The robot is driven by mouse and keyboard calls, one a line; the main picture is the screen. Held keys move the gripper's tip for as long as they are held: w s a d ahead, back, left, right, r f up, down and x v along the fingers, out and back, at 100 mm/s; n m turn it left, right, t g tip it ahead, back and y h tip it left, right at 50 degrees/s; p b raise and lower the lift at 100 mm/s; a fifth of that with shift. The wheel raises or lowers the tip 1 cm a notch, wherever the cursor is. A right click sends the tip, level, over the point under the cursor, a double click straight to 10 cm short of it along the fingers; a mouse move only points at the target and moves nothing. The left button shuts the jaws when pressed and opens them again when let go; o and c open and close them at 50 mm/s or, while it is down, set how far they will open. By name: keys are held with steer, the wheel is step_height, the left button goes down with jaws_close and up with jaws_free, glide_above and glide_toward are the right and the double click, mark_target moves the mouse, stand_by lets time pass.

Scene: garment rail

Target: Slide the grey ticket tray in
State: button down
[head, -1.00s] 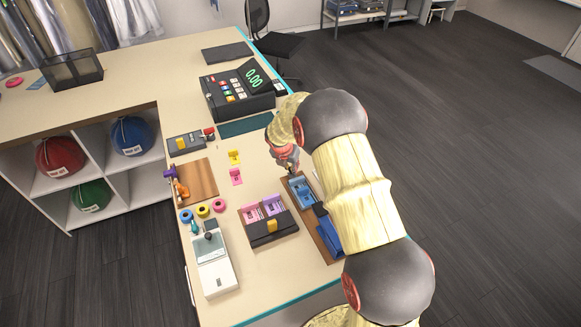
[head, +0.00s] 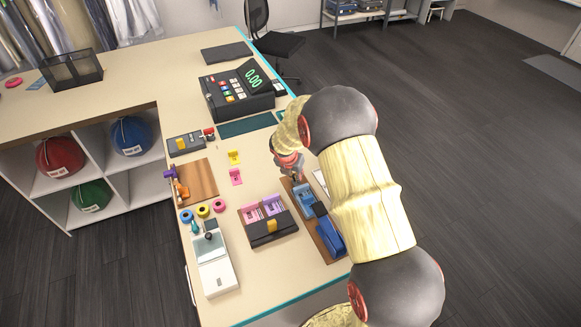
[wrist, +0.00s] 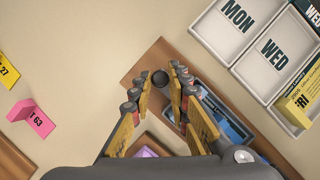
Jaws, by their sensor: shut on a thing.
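The grey ticket tray (head: 311,211) with blue tickets lies on a brown wooden board, between my gripper and a blue stapler-like object. In the wrist view the tray (wrist: 232,122) is partly hidden behind my right finger. My gripper (wrist: 161,78) is shut on a small dark round knob, which sits between the fingertips above the board's end. The knob's link to the tray is hidden by the fingers. In the head view my gripper (head: 296,177) is at the tray's far end, and my arm hides the area to its right.
The blue object (head: 330,236) stands at the board's near end. A double tray with pink and purple tickets (head: 268,228) is to the left. Small yellow (head: 234,157) and pink (head: 236,176) tickets stand left of my gripper. A white tray labelled MON and WED (wrist: 240,60) is close on the right.

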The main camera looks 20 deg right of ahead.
steer(key=s, duration=0.2)
steer(key=shift+s+r, duration=0.1)
steer(key=shift+s, duration=0.55)
steer(key=shift+f, duration=0.2)
steer(key=c, duration=1.7)
jaws_free()
steer(key=shift+r, duration=0.1)
steer(key=shift+c, duration=0.2)
steer(key=shift+r, duration=0.1)
steer(key=shift+a+r, duration=0.1)
steer(key=shift+r, duration=0.2)
steer(key=v, duration=1.1)
steer(key=shift+s, duration=0.15)
